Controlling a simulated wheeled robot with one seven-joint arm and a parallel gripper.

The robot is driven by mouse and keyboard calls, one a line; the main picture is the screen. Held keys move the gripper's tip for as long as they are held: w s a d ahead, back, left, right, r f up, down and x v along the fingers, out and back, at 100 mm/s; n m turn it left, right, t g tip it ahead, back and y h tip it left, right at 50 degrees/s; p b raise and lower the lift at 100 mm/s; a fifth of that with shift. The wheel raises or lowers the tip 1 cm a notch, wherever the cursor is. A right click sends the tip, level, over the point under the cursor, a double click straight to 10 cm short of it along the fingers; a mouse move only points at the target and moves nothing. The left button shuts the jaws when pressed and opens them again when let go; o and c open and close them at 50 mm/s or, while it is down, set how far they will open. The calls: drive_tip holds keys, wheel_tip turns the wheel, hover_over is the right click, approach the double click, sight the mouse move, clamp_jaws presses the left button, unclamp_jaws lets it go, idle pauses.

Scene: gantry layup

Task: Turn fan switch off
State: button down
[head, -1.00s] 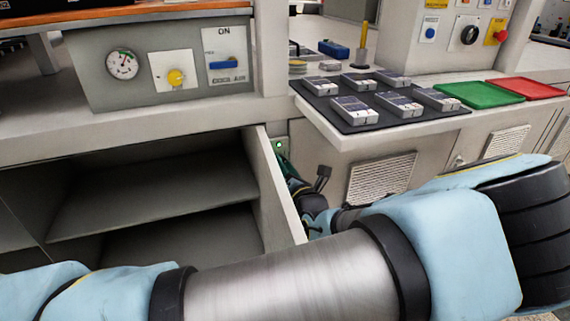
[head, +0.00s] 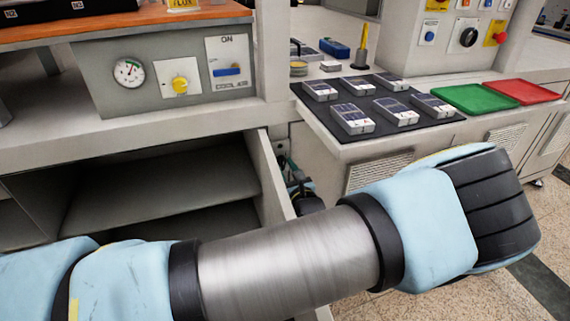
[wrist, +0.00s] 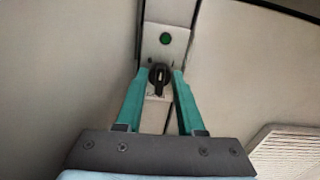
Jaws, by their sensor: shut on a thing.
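The fan switch (wrist: 159,78) is a black rotary knob on a narrow pale plate, seen in the wrist view, with its handle pointing roughly along the plate. A dark green lamp (wrist: 165,39) sits above it on the same plate. My gripper (wrist: 161,72) has its two teal fingers on either side of the knob and is shut on it. In the head view the knob is hidden; my gripper (head: 284,162) shows only in small part beside the open cabinet's side panel, behind my arm.
A grey panel (head: 165,85) holds a gauge (head: 129,72), a yellow knob (head: 180,85) and a blue switch (head: 227,72). A dark mat (head: 378,130) with several boxes lies on the counter edge above my gripper. Green (head: 475,98) and red (head: 523,91) trays lie beyond it.

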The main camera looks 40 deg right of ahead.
drive_tip(key=shift+n, duration=0.5)
drive_tip(key=c, duration=0.9)
unclamp_jaws()
drive_tip(key=b+v, duration=0.1)
drive_tip(key=v, duration=1)
drive_tip(key=shift+b, duration=0.3)
drive_tip(key=shift+w, duration=0.1)
